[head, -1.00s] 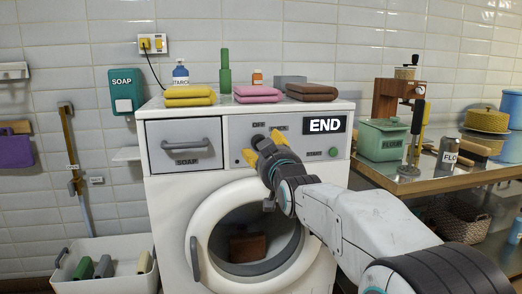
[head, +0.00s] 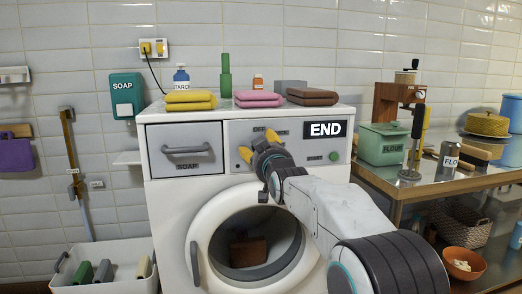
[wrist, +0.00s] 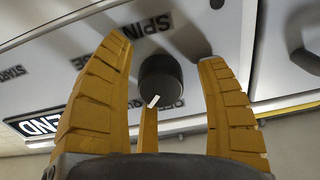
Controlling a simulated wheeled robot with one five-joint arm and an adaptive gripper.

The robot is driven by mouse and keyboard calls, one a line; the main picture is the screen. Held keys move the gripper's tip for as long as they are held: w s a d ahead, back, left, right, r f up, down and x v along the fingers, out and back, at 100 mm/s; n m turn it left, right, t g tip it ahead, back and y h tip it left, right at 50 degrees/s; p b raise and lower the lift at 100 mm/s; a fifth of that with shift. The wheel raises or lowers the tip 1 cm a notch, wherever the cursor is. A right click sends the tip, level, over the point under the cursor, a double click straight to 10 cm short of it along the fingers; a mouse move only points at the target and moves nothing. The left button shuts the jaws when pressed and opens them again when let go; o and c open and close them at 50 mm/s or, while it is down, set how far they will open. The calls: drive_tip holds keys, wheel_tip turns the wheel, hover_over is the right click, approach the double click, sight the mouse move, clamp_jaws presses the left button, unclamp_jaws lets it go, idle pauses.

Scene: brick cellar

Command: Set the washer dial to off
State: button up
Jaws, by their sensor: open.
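The white washer (head: 170,225) stands ahead, its grey control panel (head: 235,133) showing a black END display (head: 325,129). In the head view my gripper (head: 261,145) is at the panel left of the display and hides the dial. In the wrist view the dark round dial (wrist: 161,80) sits between the spread yellow fingers of my gripper (wrist: 164,55), with visible gaps on both sides. Its white pointer mark is toward the lower left, close to a partly hidden label that seems to read OFF (wrist: 172,104). A SPIN label (wrist: 150,22) shows on the opposite side.
A green start button (head: 333,155) is right of the dial. Folded towels (head: 190,97) and bottles stand on top. A metal table (head: 420,184) with a flour canister is at right.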

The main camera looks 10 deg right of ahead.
drive_tip(key=shift+c, duration=0.4)
drive_tip(key=c, duration=1.1)
drive_tip(key=shift+c, duration=0.2)
drive_tip(key=shift+f, duration=0.1)
drive_tip(key=n+b, duration=0.1)
drive_tip(key=n, duration=0.3)
drive_tip(key=shift+n+b, duration=0.3)
drive_tip(key=shift+n, duration=2.1)
drive_tip(key=shift+d, duration=0.1)
